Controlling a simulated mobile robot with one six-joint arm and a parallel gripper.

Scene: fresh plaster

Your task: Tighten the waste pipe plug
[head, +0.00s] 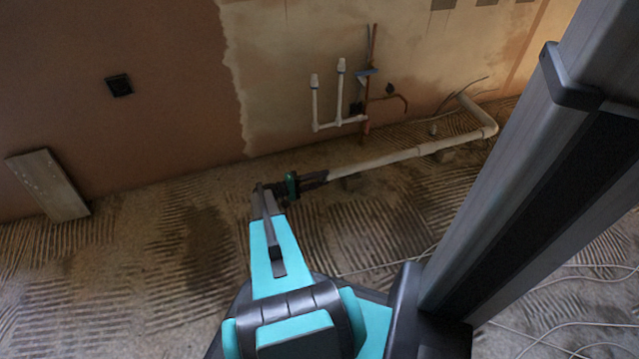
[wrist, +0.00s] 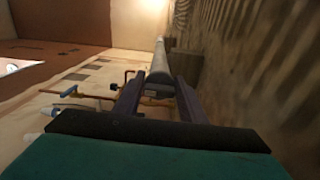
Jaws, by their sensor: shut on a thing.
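The pale waste pipe (head: 400,156) runs low along the foot of the wall, and its near end meets my gripper (head: 320,178). In the wrist view the dark fingers of my gripper (wrist: 158,85) stand on either side of a grey plug (wrist: 159,80) at the pipe's end. The gripper is shut on the plug, in line with the pipe. The pipe (wrist: 160,56) stretches away beyond the plug. In the head view the fingers hide the plug, and its threads and seating cannot be seen.
White and copper pipes (head: 342,118) come out of the wall behind the waste pipe. Blocks (head: 351,183) sit under it. A board (head: 48,186) leans on the wall at left. Thin cables (head: 570,325) lie on the floor at right. The ridged floor at left is clear.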

